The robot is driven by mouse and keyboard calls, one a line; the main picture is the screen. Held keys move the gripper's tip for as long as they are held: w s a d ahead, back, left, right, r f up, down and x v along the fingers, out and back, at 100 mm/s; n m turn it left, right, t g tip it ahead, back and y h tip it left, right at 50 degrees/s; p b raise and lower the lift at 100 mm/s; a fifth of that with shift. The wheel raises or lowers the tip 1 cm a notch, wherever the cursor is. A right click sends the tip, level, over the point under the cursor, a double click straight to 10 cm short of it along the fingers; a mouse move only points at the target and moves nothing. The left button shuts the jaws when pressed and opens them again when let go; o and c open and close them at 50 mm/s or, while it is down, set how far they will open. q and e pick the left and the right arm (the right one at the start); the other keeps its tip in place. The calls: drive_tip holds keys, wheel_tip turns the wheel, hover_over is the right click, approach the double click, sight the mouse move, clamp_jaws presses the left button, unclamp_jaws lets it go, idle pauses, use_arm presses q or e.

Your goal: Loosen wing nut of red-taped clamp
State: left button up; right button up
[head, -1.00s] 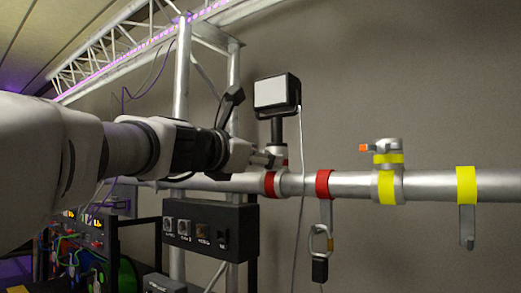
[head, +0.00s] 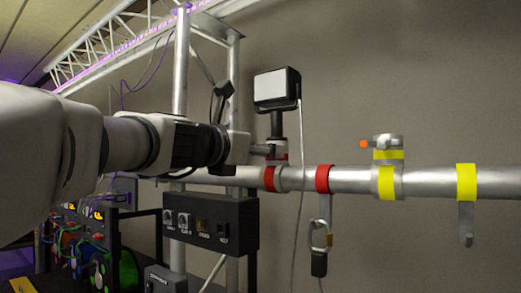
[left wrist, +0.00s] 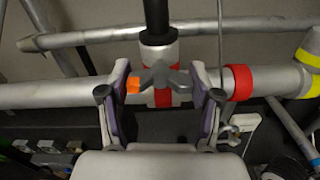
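The red-taped clamp (head: 279,178) sits on the horizontal silver pipe, under the floodlight's black post. In the left wrist view, the clamp's red tape (left wrist: 162,72) shows behind a dark grey wing nut (left wrist: 172,80) with an orange tip on its left wing. My left gripper (left wrist: 160,98) is open, with one finger on each side of the wing nut. The left finger is close to the orange tip; I cannot tell if they touch. In the head view my left gripper (head: 250,150) is at the clamp from the left, and its fingers are largely hidden. My right gripper is in neither view.
The floodlight (head: 277,89) stands above the clamp, with a white cable hanging. Along the pipe to the right are a red band (head: 322,179) holding a carabiner (head: 320,240), a yellow-taped clamp (head: 387,180) and a yellow-banded hook (head: 467,185). A black socket box (head: 211,225) hangs below.

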sight(269, 102)
use_arm(q)
drive_tip(key=shift+o, duration=1.4)
drive_tip(key=shift+r, duration=0.1)
wheel_tip(269, 102, up, 10)
drive_tip(key=shift+w+f, duration=0.15)
